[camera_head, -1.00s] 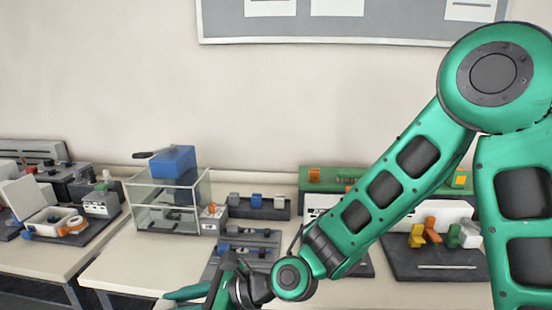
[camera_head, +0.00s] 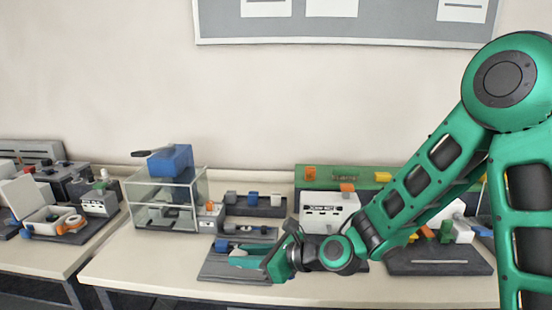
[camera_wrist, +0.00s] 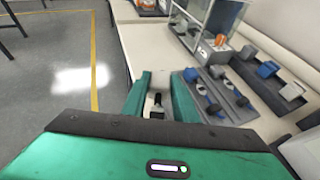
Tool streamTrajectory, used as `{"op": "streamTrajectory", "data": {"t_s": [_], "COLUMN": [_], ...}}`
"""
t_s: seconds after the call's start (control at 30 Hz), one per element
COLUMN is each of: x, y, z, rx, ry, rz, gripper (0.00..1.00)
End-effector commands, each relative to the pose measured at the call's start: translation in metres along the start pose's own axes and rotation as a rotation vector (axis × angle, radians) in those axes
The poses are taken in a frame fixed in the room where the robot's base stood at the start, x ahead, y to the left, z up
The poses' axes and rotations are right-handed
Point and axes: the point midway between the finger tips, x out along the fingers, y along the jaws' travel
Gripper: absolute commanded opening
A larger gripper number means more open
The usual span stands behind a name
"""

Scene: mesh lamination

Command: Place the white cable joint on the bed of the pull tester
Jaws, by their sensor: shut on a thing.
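My gripper (camera_head: 242,260) is low over the front of the middle bench, above a dark grey plate (camera_head: 215,270). In the wrist view its two green fingers (camera_wrist: 160,95) are shut on a small white piece with a black part (camera_wrist: 157,104), which I take for the white cable joint. In the head view the piece is hidden by the fingers. The grey plate carries several small blue, white and dark pieces; in the wrist view they lie right of the fingers (camera_wrist: 210,96). I cannot tell for certain which device is the pull tester.
A clear-walled box with a blue block on top (camera_head: 171,160) stands behind left. A dark strip with grey and blue blocks (camera_head: 254,209) lies behind the plate. A white device (camera_head: 328,213) stands to the right. The floor (camera_wrist: 60,80) shows left of the bench edge.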

Motion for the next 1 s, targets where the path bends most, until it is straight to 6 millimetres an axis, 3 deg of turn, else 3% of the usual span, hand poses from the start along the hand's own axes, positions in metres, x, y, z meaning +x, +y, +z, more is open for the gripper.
{"op": "streamTrajectory", "data": {"t_s": [0.03, 0.2, 0.5, 0.63, 0.8, 1.0], "x": [-0.01, -0.047, -0.136, -0.177, -0.217, -0.236], "y": [-0.027, -0.104, -0.221, -0.258, -0.287, -0.3], "z": [-0.006, -0.027, -0.07, -0.09, -0.108, -0.117], "rx": [0.023, 0.09, 0.203, 0.245, 0.28, 0.296], "ry": [0.001, 0.0, -0.004, -0.006, -0.007, -0.008], "rz": [-0.052, -0.211, -0.488, -0.594, -0.689, -0.733], "gripper": [0.0, 0.0, 0.0, 0.0, 0.0, 0.0]}}
